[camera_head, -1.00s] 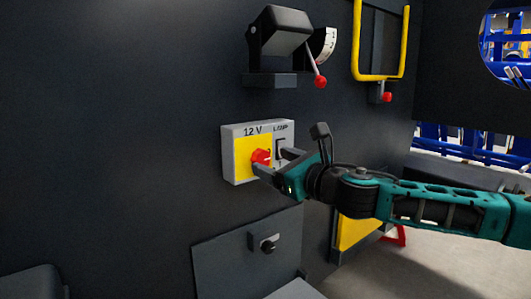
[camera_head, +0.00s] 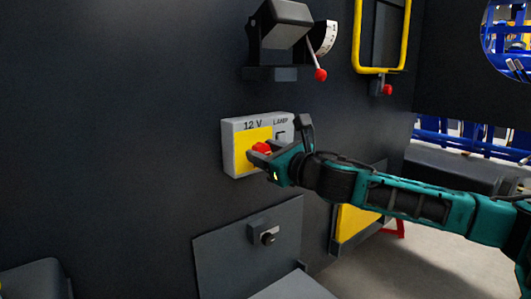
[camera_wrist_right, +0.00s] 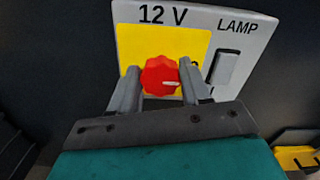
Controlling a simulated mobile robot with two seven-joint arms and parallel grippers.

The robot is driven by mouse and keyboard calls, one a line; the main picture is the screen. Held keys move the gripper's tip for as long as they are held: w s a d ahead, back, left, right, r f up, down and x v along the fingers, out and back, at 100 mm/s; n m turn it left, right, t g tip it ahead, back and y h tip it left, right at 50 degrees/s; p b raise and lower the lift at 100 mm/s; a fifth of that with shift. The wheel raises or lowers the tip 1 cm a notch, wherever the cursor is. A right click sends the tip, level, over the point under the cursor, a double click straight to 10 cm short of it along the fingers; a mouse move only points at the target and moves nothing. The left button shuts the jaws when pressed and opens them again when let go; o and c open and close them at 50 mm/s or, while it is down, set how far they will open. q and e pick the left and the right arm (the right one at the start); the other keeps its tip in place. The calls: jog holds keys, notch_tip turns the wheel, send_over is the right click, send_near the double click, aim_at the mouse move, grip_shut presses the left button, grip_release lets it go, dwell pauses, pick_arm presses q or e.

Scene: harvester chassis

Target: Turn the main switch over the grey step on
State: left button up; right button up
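The main switch is a red rotary knob (camera_head: 262,148) on the yellow field of a grey box (camera_head: 228,150) marked "12 V" and "LAMP". In the right wrist view the red knob (camera_wrist_right: 160,76) has a white mark pointing right. In the head view my right gripper (camera_head: 258,156) partly covers the knob. The grey step (camera_head: 290,288) is low on the wall, below the box. My left gripper is not in view.
A grey lamp rocker switch (camera_wrist_right: 223,72) sits right of the knob, close to the right finger. Above is a lever with a red ball (camera_head: 320,75). A yellow frame (camera_head: 380,70) is at upper right. A latch (camera_head: 267,238) is on the panel below.

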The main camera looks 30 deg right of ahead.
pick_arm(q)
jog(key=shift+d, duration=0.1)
pick_arm(e)
jog(key=c, duration=0.5)
